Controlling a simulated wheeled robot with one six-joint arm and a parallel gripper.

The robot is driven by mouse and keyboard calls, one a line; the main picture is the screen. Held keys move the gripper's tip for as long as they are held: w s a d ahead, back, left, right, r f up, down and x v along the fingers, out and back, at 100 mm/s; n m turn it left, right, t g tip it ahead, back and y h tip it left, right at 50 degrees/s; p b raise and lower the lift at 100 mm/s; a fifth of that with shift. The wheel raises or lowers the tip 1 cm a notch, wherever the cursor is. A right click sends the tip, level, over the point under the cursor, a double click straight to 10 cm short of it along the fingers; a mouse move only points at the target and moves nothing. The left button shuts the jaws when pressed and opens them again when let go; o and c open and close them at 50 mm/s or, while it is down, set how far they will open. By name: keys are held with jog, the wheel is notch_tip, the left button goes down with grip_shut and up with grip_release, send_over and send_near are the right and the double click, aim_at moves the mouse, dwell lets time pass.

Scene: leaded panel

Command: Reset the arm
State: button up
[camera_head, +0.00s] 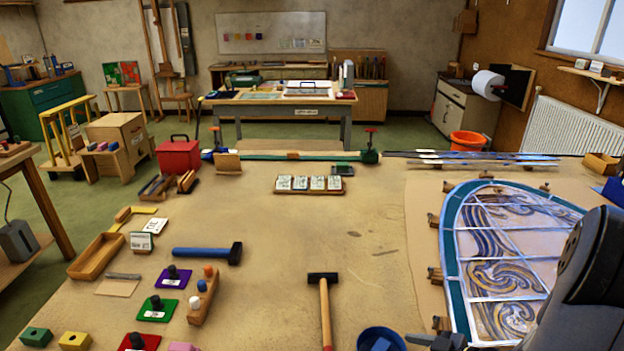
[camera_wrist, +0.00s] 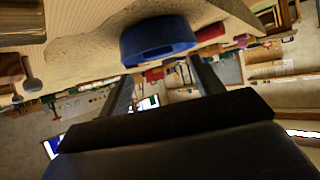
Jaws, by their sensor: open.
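My gripper (camera_wrist: 162,72) shows in the wrist view with its two dark fingers spread apart and nothing between them. A blue round container (camera_wrist: 158,38) appears just beyond the fingertips in that view, apart from them as far as I can tell. In the head view my dark arm fills the lower right corner, over part of the leaded panel (camera_head: 495,265). The blue container (camera_head: 372,335) is cut off by the bottom edge there, left of my arm. The gripper's fingertips are not clear in the head view.
A wooden-handled hammer (camera_head: 325,305) and a blue-handled hammer (camera_head: 210,253) lie on the bench. Colored blocks on cards (camera_head: 155,308) and a wooden tray (camera_head: 97,256) are at left. A rack of small white pieces (camera_head: 308,185) stands farther back.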

aim_at(379, 345)
jog(key=x, duration=0.5)
jog(key=shift+w+a+f, duration=0.2)
jog(key=shift+a, duration=0.1)
jog(key=shift+r, duration=0.15)
jog(key=shift+r, duration=0.1)
